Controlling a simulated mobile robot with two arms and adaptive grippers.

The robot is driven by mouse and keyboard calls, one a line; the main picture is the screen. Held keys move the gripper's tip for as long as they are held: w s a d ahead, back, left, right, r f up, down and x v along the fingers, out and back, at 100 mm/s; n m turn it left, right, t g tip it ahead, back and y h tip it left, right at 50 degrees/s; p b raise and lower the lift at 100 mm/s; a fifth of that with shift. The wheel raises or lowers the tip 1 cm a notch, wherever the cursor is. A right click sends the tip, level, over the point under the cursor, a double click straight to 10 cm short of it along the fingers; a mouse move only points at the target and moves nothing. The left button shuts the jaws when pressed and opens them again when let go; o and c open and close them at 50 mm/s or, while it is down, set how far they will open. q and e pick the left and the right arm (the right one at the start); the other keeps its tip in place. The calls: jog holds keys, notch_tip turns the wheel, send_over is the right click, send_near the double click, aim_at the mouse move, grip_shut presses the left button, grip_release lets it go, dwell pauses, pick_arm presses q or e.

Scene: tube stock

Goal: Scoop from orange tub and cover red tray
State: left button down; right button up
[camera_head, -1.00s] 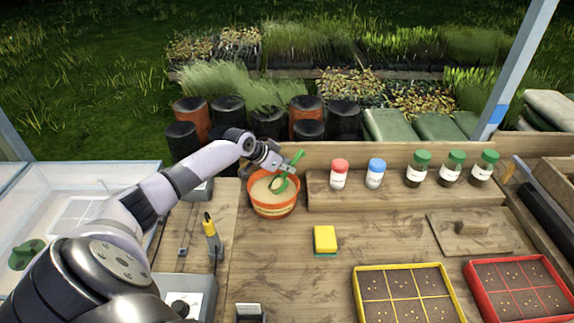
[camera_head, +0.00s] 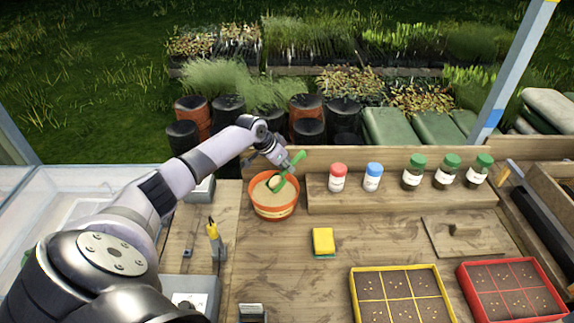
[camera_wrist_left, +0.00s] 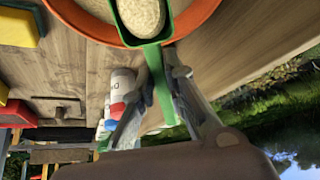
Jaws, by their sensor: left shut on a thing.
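The orange tub (camera_head: 274,211) holds pale grainy material and stands at the back left of the bench; its rim (camera_wrist_left: 190,28) shows in the left wrist view. My left gripper (camera_head: 287,165) is shut on the handle of a green scoop (camera_head: 279,184), above the tub. In the left wrist view my left gripper (camera_wrist_left: 162,92) holds the scoop (camera_wrist_left: 158,45), whose bowl has pale material in it. The red tray (camera_head: 512,291) lies at the front right, with dark soil and small pale seeds in its cells. My right gripper does not show.
A yellow tray (camera_head: 401,297) lies left of the red tray. A yellow sponge (camera_head: 323,241) sits mid-bench. Red-capped (camera_head: 338,177) and blue-capped (camera_head: 373,176) bottles and several green-capped jars stand on a rear shelf. A wooden board with a handle (camera_head: 466,232) lies at right.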

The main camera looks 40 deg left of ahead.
pick_arm(q)
jog(key=shift+g, duration=0.9)
jog(key=shift+r+p, duration=1.95)
jog(key=shift+r, duration=0.35)
notch_tip(320, 180, up, 5)
jog(key=g+y, duration=0.1)
jog(key=g, duration=0.1)
jog(key=shift+r+g, duration=0.15)
jog(key=shift+g, duration=0.15)
